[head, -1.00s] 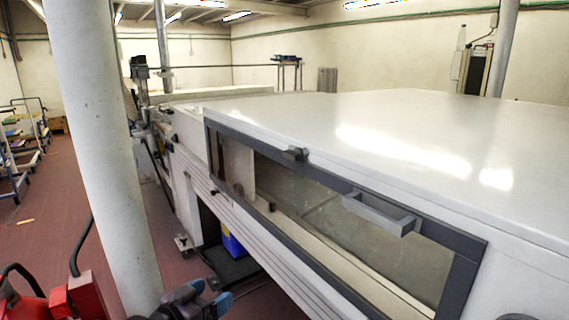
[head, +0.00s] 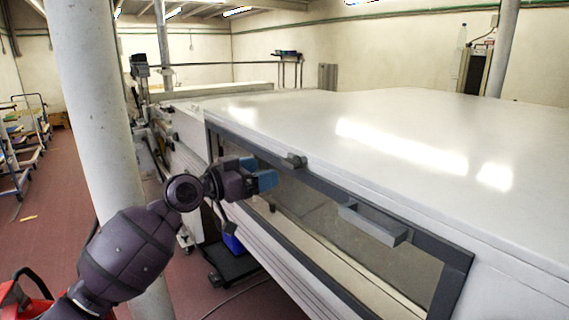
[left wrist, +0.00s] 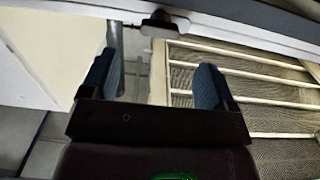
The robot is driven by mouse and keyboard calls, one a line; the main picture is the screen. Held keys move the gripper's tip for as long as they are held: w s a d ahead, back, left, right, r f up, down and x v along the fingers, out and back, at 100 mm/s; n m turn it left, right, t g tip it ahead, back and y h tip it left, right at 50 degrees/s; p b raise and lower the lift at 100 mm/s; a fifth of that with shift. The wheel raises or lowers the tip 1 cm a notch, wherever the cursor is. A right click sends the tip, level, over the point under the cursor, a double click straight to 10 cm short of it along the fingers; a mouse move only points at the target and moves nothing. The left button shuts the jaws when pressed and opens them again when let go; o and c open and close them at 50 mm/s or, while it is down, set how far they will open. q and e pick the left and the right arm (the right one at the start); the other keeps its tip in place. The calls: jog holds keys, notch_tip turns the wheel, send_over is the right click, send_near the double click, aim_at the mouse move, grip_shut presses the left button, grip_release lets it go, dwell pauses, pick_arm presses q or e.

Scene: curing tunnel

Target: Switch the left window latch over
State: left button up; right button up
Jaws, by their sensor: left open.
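The left window latch (head: 294,160) is a small grey block on the top bar of the dark window frame (head: 340,184). My left gripper (head: 266,175) is open and empty, in front of the window, just left of and slightly below the latch in the head view. In the left wrist view, its two blue fingers (left wrist: 156,78) stand apart. A small dark and grey piece, apparently the latch (left wrist: 165,22), shows beyond the fingertips near the top edge, not between them. My right gripper is not in view.
A grey bar handle (head: 372,224) sticks out from the window frame right of the latch. The white tunnel top (head: 400,120) is clear. A white pillar (head: 95,110) stands left, close to my left arm.

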aim_at(287, 165)
pick_arm(q)
jog(key=p+x, duration=0.1)
jog(key=x, duration=0.5)
jog(key=shift+w+d, duration=0.1)
jog(key=shift+d, duration=0.05)
jog(key=shift+w+d, duration=0.25)
jog(key=c, duration=0.9)
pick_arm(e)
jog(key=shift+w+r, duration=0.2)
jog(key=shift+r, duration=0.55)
